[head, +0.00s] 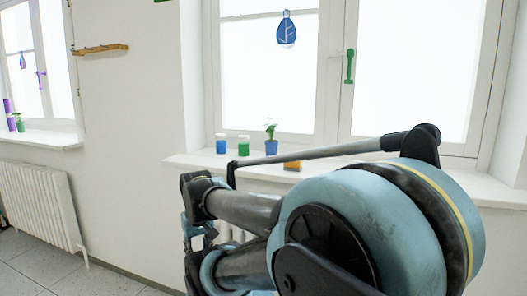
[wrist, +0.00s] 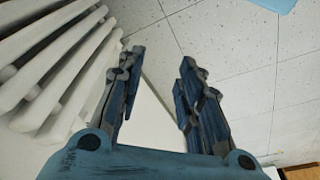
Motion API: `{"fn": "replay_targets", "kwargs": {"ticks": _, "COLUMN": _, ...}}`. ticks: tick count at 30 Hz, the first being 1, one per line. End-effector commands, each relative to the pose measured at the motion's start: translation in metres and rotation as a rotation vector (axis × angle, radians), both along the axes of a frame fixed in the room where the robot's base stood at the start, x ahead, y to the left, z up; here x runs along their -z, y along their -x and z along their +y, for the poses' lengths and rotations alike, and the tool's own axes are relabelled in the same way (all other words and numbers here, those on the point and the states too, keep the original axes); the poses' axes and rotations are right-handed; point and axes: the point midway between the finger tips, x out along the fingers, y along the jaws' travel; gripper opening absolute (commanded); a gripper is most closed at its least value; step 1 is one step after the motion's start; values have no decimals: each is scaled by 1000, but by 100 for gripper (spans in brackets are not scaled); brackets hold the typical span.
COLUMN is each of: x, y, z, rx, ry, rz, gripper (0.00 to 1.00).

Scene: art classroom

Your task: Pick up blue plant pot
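The blue plant pot (head: 271,147) stands upright on the windowsill in the head view, with a small green plant in it. It is not in the wrist view. My gripper (wrist: 159,57) is open and empty in the wrist view, with its two fingers apart. In the head view the gripper (head: 198,230) shows only partly at the end of my arm, below the sill and to the left of the pot. My arm fills the lower right and covers part of the sill.
A green jar (head: 243,146) and a blue jar (head: 221,144) stand left of the pot on the windowsill (head: 190,160). An orange-yellow block (head: 292,166) lies to its right, close to my arm. A white radiator (wrist: 50,65) is beside the gripper. Another radiator (head: 40,205) is at far left.

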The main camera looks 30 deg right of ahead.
Motion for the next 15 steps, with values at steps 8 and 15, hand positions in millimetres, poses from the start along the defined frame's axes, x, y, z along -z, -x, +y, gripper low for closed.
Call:
{"fn": "replay_targets", "kwargs": {"ticks": 8, "x": -9, "y": 6, "z": -1, "rx": 9, "ry": -1, "rz": -10, "gripper": 63}}
{"fn": "replay_targets", "kwargs": {"ticks": 15, "x": -75, "y": -33, "z": -17, "rx": 142, "ry": -10, "rz": 9, "gripper": 74}}
